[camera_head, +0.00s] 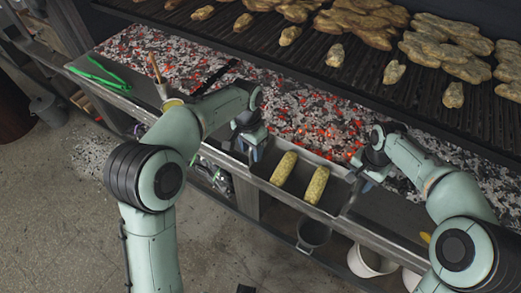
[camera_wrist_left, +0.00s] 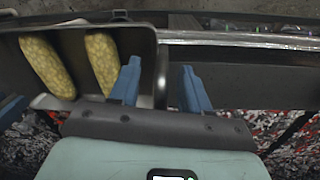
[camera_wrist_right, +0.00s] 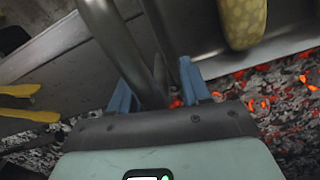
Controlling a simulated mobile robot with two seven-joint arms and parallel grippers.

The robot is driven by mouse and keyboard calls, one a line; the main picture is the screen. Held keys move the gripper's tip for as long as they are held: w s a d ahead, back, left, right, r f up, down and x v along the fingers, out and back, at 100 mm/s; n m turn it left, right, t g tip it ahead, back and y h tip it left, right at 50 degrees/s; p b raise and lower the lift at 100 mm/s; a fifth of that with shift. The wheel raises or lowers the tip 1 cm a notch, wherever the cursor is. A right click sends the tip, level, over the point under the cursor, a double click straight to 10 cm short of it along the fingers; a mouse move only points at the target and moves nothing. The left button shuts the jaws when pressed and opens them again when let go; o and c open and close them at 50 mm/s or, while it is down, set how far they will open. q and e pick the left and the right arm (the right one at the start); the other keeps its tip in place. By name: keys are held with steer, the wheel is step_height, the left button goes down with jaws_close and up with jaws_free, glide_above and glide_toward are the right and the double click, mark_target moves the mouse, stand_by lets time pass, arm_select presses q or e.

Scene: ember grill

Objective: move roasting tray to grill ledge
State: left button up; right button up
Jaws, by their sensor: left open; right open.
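The roasting tray (camera_head: 300,178) is a grey metal pan at the front metal ledge (camera_head: 388,213) of the grill. It holds two yellow, speckled oblong pieces like corn cobs (camera_head: 283,168) lying side by side. My left gripper (camera_head: 253,152) is at its left end. In the left wrist view, the open fingers (camera_wrist_left: 160,88) stand either side of the tray's end wall. My right gripper (camera_head: 364,178) is at the right end. In the right wrist view, its open fingers (camera_wrist_right: 157,90) have a metal edge between them. I cannot tell whether the fingers touch it.
Glowing coals (camera_head: 305,120) lie just behind the tray. Grilled meat pieces (camera_head: 440,45) cover the grate beyond. Green tongs (camera_head: 100,75) and a brush in a pot (camera_head: 160,82) are at the left. Buckets (camera_head: 370,262) stand below the ledge. Yellow-handled tongs (camera_wrist_right: 28,103) lie beside the right gripper.

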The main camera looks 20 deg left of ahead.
step_height(320, 180, up, 12)
steer(key=shift+r, duration=0.1)
arm_select(q)
step_height(320, 180, up, 11)
steer(key=shift+w+a, duration=0.15)
steer(key=shift+a, duration=0.05)
stand_by(0.3)
steer(key=shift+r, duration=0.1)
arm_select(e)
steer(key=shift+d, duration=0.1)
